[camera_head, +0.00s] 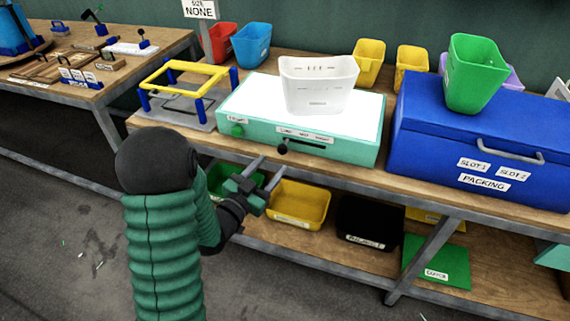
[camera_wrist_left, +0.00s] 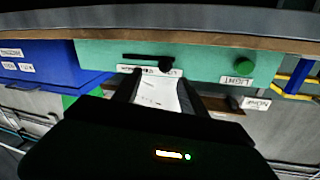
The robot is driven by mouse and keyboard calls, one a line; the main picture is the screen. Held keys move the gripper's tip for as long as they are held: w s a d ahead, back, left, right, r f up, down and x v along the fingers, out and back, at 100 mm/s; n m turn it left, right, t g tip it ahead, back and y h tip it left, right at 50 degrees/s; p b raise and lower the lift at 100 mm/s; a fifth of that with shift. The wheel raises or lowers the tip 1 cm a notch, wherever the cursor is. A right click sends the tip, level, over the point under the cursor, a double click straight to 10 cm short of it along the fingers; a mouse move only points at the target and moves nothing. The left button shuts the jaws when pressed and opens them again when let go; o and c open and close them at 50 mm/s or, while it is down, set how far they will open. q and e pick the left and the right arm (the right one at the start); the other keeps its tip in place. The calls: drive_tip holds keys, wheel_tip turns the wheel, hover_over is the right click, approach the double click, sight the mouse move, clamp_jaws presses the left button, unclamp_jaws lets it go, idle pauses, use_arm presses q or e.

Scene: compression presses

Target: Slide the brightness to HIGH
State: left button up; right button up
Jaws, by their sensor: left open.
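The teal light box (camera_head: 240,110) with a white top stands on the workbench. Its front has a dark horizontal slot with a black slider knob (camera_head: 283,146) at the slot's left end; the slot runs right under a white label strip (camera_head: 305,134). The wrist view is turned over, so the knob (camera_wrist_left: 166,64) shows at the slot's right end there. My left gripper (camera_head: 268,168) is open and empty, in front of and below the knob, apart from it. In the wrist view its two fingers (camera_wrist_left: 158,88) point at the box front near the knob. My right gripper is not in view.
A green round knob (camera_head: 237,130) is left of the slider. A white bin (camera_head: 318,85) stands on the box. The blue packing chest (camera_head: 420,120) is to the right and a yellow-blue frame (camera_head: 185,75) to the left. Bins, including a yellow one (camera_head: 300,205), sit on the lower shelf.

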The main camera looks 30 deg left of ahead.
sight(280, 153)
use_arm(q)
drive_tip(key=w+p, duration=0.1)
drive_tip(key=w, duration=0.1)
drive_tip(key=shift+w+d, duration=0.1)
drive_tip(key=shift+w, duration=0.2)
drive_tip(key=w, duration=0.2)
drive_tip(key=w+a, duration=0.1)
drive_tip(key=w, duration=0.1)
drive_tip(key=w+a, duration=0.1)
drive_tip(key=w, duration=0.1)
drive_tip(key=shift+a+f, duration=0.15)
drive_tip(key=shift+f, duration=0.15)
drive_tip(key=shift+w, duration=0.2)
drive_tip(key=shift+d+r, duration=0.25)
drive_tip(key=shift+d, duration=0.35)
drive_tip(key=shift+c, duration=0.5)
drive_tip(key=shift+a+f, duration=0.1)
drive_tip(key=shift+a, duration=0.25)
drive_tip(key=c, duration=1)
drive_tip(key=shift+d+f, duration=0.1)
drive_tip(key=shift+d, duration=0.05)
